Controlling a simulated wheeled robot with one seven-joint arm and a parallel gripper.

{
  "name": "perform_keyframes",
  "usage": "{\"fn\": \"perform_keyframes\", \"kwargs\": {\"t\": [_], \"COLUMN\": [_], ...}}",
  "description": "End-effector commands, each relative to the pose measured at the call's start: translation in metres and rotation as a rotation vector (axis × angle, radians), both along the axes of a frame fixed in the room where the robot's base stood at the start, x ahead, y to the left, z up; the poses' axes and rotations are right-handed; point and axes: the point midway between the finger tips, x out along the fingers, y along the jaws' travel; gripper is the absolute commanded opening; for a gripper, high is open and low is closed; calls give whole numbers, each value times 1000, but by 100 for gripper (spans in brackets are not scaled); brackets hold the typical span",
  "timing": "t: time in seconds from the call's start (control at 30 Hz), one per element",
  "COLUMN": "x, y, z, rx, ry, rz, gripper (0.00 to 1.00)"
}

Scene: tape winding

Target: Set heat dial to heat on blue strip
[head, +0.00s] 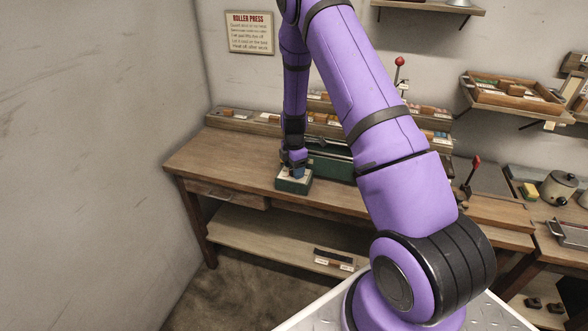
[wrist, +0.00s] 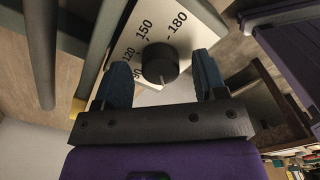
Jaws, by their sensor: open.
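The heat dial is a round black knob (wrist: 160,62) on a white plate (wrist: 192,24) printed with 90, 120, 150 and 180. A pale mark shows on the knob's lower edge in the wrist view, pointing away from the 150 and 180 labels. In the head view the plate tops a small dark green box (head: 294,187) on the bench. My gripper (wrist: 162,80) is open, with one blue finger on each side of the knob and a gap to each. In the head view my gripper (head: 293,172) is low over the box and hides the knob. I cannot make out a blue strip.
The wooden bench (head: 225,160) is clear left of the box. A green machine (head: 330,158) stands close to its right. A red-knobbed lever (head: 475,165) and a pot (head: 557,187) are further right. A roller press sign (head: 249,33) hangs on the wall.

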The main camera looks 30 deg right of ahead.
Motion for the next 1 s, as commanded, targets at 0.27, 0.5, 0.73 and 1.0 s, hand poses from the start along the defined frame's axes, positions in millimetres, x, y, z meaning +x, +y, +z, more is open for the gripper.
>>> {"fn": "perform_keyframes", "kwargs": {"t": [0.27,0.5,0.73,1.0], "x": [0,0,0,0], "y": [0,0,0,0], "z": [-6,-6,-6,-5], "rx": [0,0,0,0], "ry": [1,1,1,0], "rz": [0,0,-2,-67], "gripper": [65,35,16,16]}}
